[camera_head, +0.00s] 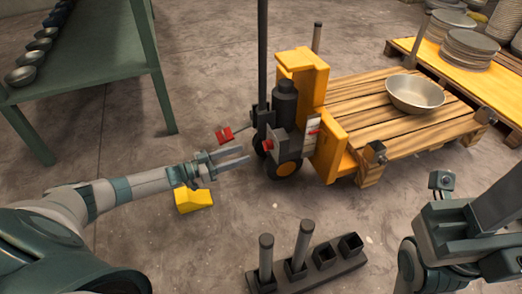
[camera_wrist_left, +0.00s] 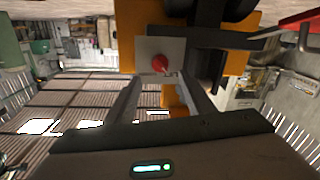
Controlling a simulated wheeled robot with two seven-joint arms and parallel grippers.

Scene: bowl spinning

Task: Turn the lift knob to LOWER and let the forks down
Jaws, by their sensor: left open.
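The yellow pallet truck (camera_head: 312,75) stands at the centre with a dark mast. A red knob (camera_head: 268,144) sits on its grey control box and also shows in the wrist view as a red knob (camera_wrist_left: 160,63) on a pale plate (camera_wrist_left: 148,47). My left gripper (camera_head: 246,156) is open just left of the knob, pointing at it. In the wrist view, its two fingers (camera_wrist_left: 160,84) lie either side of the knob's line, with nothing between them. The forks are hidden under the wooden pallet (camera_head: 352,92). Knob markings are unreadable. My right gripper's fingers are not visible.
A metal bowl (camera_head: 415,93) rests on the pallet. A red handle (camera_head: 224,135) sticks out beside the mast. A yellow wedge (camera_head: 194,201) lies below my left forearm. A dark rack with posts (camera_head: 310,267) stands in front. A green bench (camera_head: 85,50) stands at left.

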